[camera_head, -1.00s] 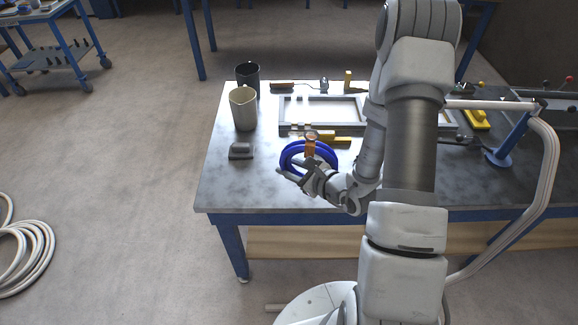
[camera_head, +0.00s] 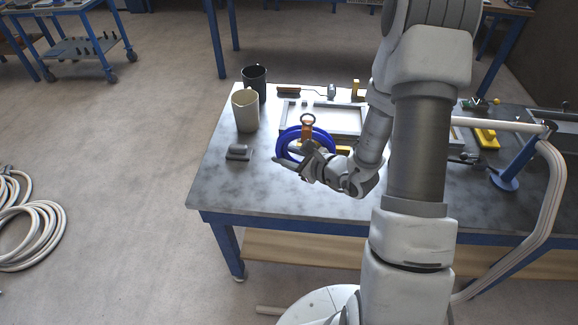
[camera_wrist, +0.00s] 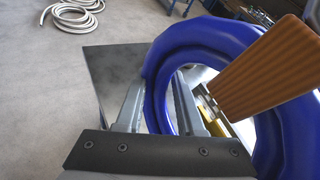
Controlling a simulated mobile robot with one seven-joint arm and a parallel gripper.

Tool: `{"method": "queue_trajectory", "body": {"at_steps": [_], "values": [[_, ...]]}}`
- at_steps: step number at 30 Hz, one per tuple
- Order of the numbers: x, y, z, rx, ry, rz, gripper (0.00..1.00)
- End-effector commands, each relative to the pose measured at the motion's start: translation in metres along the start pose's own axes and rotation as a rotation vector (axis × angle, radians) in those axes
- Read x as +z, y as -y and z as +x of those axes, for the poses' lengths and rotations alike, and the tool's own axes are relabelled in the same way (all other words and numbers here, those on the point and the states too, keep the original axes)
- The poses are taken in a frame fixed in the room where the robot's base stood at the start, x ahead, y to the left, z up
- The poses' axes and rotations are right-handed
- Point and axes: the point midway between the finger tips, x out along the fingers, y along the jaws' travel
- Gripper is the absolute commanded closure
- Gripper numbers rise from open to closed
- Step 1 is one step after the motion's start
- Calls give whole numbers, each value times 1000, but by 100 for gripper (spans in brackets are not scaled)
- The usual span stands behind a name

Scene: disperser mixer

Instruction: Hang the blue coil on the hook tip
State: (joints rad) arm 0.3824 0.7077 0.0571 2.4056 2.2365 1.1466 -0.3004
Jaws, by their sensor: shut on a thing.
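The blue coil (camera_head: 281,143) is a thick blue ring with an orange-brown strap (camera_head: 307,135) that ends in a small loop at its top. My gripper (camera_head: 293,157) is shut on the coil and holds it above the front part of the table, with the coil roughly upright. In the wrist view the blue coil (camera_wrist: 215,38) passes between the two grey fingers of my gripper (camera_wrist: 158,95). The strap (camera_wrist: 265,75) crosses the right side there. I cannot make out a hook tip in either view.
The grey table (camera_head: 270,195) holds a cream pitcher (camera_head: 245,112), a dark mug (camera_head: 255,80), a small grey block (camera_head: 238,153) and a grey frame (camera_head: 345,120). A blue stand (camera_head: 505,178) and a yellow tool (camera_head: 485,137) are at right. Bare tabletop lies front left. A pale hose (camera_head: 40,235) lies on the floor.

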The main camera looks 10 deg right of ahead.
Motion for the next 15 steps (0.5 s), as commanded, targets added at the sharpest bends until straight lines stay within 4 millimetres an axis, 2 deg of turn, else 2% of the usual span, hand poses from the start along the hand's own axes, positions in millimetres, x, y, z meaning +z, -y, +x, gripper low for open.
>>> {"method": "queue_trajectory", "body": {"at_steps": [1,8,15], "values": [[23,8,0,14,17,-20,100],[102,23,-3,122,51,-70,100],[188,30,-16,267,92,-131,100]]}}
